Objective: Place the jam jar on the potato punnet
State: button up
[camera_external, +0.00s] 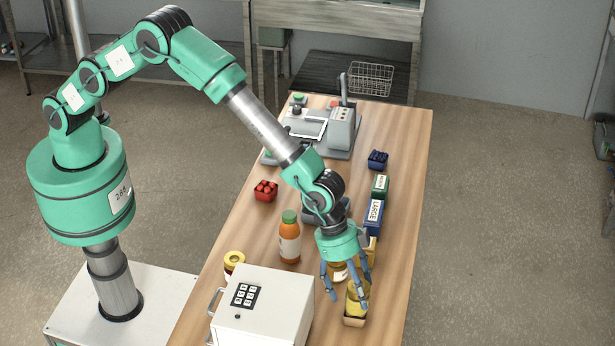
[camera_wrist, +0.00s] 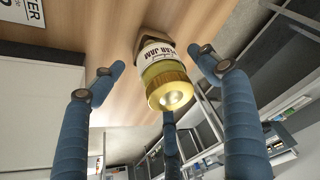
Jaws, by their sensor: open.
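The jam jar (camera_external: 357,296) is yellow with a gold lid and stands near the table's right front edge. In the wrist view the jar (camera_wrist: 158,66) shows its label, with "JAM" readable, and its lid turned to the camera. A brown punnet (camera_external: 354,321) is directly under or around the jar's base; its rim also shows in the wrist view (camera_wrist: 168,40). Its contents are hidden. My gripper (camera_external: 345,291) is above and around the jar, open, with its blue fingers spread. The wrist view shows gaps between the jar and the side fingers; contact with the lower finger is unclear.
A white keypad box (camera_external: 262,308) stands left of the jar. An orange bottle (camera_external: 289,240) and a red-filled punnet (camera_external: 265,190) are further back. Blue (camera_external: 374,216) and green (camera_external: 380,186) boxes line the right edge. A scale (camera_external: 325,132) is at the far end.

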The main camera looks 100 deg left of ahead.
jog(key=v, duration=1)
jog(key=shift+r, duration=0.25)
jog(key=shift+s+a, duration=0.1)
jog(key=s+a+r+n, duration=0.1)
jog(key=s+a+r, duration=0.4)
jog(key=s+r, duration=0.35)
jog(key=s+a+r+n+t, duration=0.1)
jog(key=s+a+r, duration=0.5)
jog(key=s+r, duration=0.25)
jog(key=s+a+r, duration=0.5)
jog(key=s+r, duration=0.2)
jog(key=r, duration=0.3)
jog(key=s+a+r+n+y, duration=0.1)
jog(key=s+a+r, duration=0.15)
jog(key=s, duration=0.65)
jog(key=s+a+r+n, duration=0.1)
jog(key=s+a+r, duration=0.15)
jog(key=s, duration=0.65)
jog(key=s+a+f, duration=0.2)
jog(key=s, duration=0.6)
jog(key=s+a+f+n, duration=0.1)
jog(key=s+a+f, duration=0.1)
jog(key=s, duration=0.7)
jog(key=shift+s+a+t+y, duration=0.35)
jog(key=shift+a+t+y, duration=0.05)
jog(key=shift+a, duration=0.2)
